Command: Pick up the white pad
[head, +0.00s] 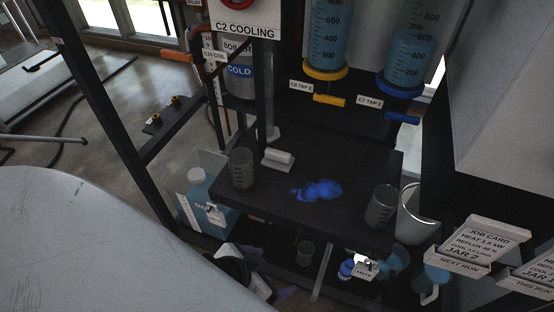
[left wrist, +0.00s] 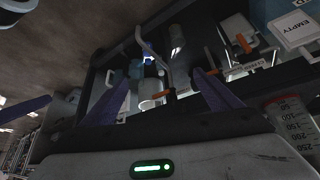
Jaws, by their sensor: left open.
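A small white block-like pad (head: 278,157) lies on the dark shelf top, between a clear beaker (head: 241,168) and a blue spill (head: 318,190). My left gripper (head: 280,271) is low in the head view, below and in front of that shelf, apart from the pad. Its purple fingers are spread and nothing shows between them. In the left wrist view the open fingers (left wrist: 163,82) point up toward a dark frame and hanging tools; I cannot make out the pad there. My right gripper is not in view.
Another beaker (head: 381,206) and a white jug (head: 416,214) stand at the shelf's right. A blue-liquid bottle (head: 197,195) is at its left. Dark uprights (head: 118,130) frame the rack. Graduated cylinders (head: 329,40) hang above. A small beaker (head: 305,252) sits on the lower level.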

